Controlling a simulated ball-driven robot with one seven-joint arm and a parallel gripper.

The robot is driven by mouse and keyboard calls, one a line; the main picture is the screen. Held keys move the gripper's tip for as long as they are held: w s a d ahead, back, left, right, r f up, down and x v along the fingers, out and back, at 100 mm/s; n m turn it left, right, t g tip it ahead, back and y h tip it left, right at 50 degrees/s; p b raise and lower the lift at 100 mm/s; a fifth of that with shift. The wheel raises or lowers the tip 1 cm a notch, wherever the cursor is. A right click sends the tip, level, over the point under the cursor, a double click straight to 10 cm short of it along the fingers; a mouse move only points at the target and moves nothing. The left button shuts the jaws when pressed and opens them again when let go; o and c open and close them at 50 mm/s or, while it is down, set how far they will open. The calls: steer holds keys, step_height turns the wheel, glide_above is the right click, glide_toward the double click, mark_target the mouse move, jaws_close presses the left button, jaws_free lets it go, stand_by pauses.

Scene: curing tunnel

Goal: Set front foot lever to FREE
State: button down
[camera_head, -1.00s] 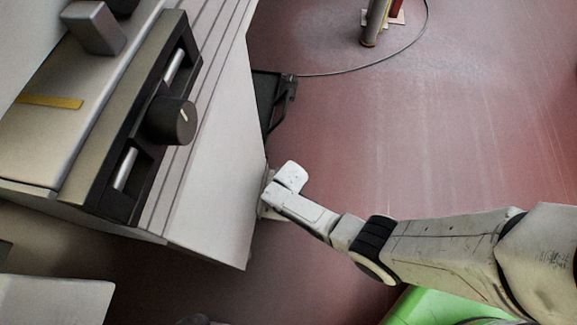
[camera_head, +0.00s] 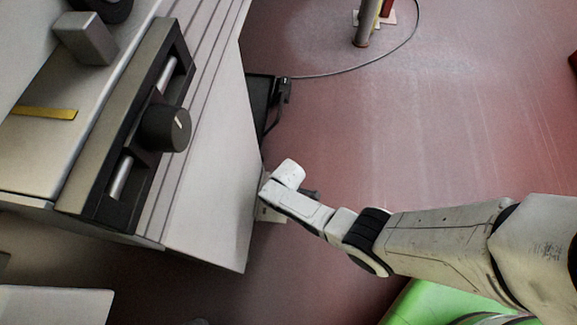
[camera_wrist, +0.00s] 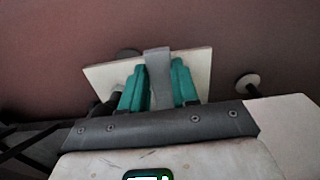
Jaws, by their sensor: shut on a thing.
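The front foot lever (camera_wrist: 157,58) is a flat grey bar in the middle of the wrist view, in front of a pale square plate (camera_wrist: 201,68). My gripper (camera_wrist: 157,80) has its two teal fingers on either side of the bar, shut on it. No FREE marking is readable. In the head view my wrist is low beside the bottom edge of the pale machine cabinet (camera_head: 205,200). The fingers and the lever cannot be made out there.
A round foot (camera_wrist: 247,84) stands right of the plate in the wrist view. A black bracket (camera_head: 265,98) juts from the cabinet's side. A cable crosses the floor to a post (camera_head: 366,25). Red floor (camera_head: 440,130) to the right is open.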

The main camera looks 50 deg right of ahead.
steer(key=c, duration=0.8)
jaws_free()
steer(key=shift+c, duration=0.2)
step_height(320, 180, up, 11)
steer(key=p, duration=0.7)
steer(key=shift+f, duration=0.15)
